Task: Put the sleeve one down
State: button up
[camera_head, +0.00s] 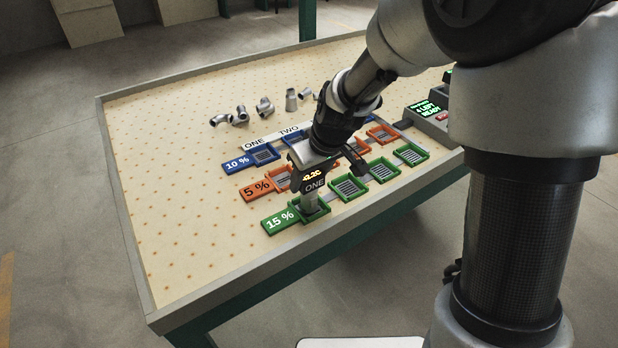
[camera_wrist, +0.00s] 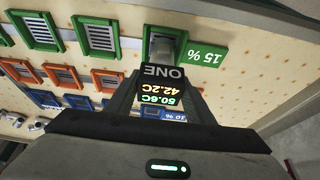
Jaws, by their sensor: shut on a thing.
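The sleeve one is a grey metal tube (camera_head: 310,203) with a dark tag reading ONE and 42.2C on top. My gripper (camera_head: 313,182) is shut on it, pointing down at the front of the table. The sleeve is upright at the first green tray (camera_head: 295,219), beside the 15 % label (camera_head: 281,221). In the wrist view the tag (camera_wrist: 163,85) hides much of the sleeve (camera_wrist: 168,48), whose grey lower part shows within the green frame (camera_wrist: 148,42). I cannot tell whether its foot touches the tray floor.
More green trays (camera_head: 349,188) run to the right. Orange trays (camera_head: 280,178) at 5 % and blue trays (camera_head: 264,155) at 10 % lie behind. Several loose grey pipe fittings (camera_head: 265,107) stand further back. A console (camera_head: 432,115) reads 4 LEFT, READY. The table's left side is clear.

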jog(key=shift+f+b, duration=0.4)
jog(key=shift+b, duration=0.05)
jog(key=shift+s+d+f, duration=0.1)
jog(key=shift+s+f, duration=0.1)
jog(key=shift+f, duration=0.1)
grip_shut()
jog(key=o, duration=1.2)
grip_release()
jog(key=shift+f, duration=0.15)
jog(key=shift+o, duration=0.8)
jog(key=shift+w, duration=0.2)
jog(key=shift+r, duration=0.25)
